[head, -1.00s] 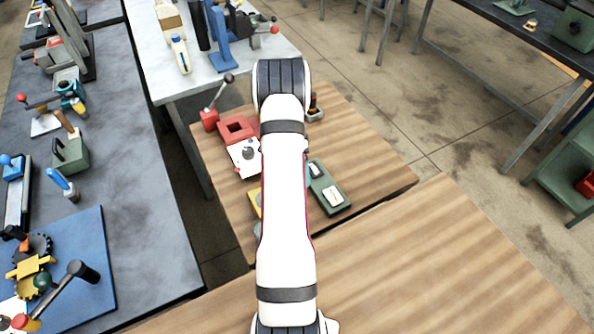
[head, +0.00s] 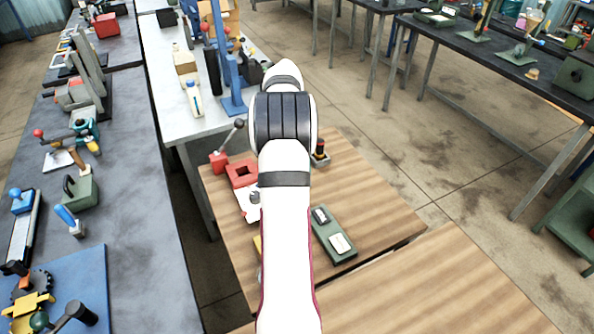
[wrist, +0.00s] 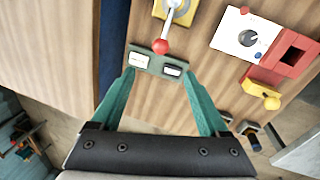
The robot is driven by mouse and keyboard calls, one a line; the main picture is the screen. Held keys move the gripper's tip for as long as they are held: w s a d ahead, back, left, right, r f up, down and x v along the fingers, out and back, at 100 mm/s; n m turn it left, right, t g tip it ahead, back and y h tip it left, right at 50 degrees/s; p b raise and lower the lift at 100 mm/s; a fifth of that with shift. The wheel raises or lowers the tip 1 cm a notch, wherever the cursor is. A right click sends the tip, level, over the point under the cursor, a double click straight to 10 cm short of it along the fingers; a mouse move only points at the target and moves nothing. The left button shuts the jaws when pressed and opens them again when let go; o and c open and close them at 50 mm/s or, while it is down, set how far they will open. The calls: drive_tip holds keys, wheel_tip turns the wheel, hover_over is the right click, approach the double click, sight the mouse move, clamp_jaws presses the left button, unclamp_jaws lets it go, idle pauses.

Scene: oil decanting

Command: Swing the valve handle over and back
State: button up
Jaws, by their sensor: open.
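In the wrist view, a lever with a red ball end (wrist: 160,46) sits on a yellow base (wrist: 183,14) with a grey round hub, at the top middle. It looks like the valve handle, though no label shows this. My gripper (wrist: 160,73) is open and empty, its two teal fingers spread. The red ball shows between and beyond the fingertips, apart from them. In the head view my arm hides the gripper and most of the yellow base.
A white panel with a dial (wrist: 245,38) and a red open box (wrist: 290,55) stand at right in the wrist view. A red-based lever (head: 219,160) stands at the wooden table's (head: 375,215) left edge. The table's right side is clear.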

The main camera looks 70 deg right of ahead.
drive_tip(key=s+a+f+m+t+h, duration=0.1)
drive_tip(key=s+f+m+t, duration=1.1)
drive_tip(key=s+m+t, duration=0.5)
drive_tip(key=shift+m+g, duration=0.4)
drive_tip(key=shift+g, duration=0.1)
drive_tip(key=x, duration=1.5)
drive_tip(key=shift+a+f, duration=0.1)
drive_tip(key=shift+a, duration=0.15)
clamp_jaws()
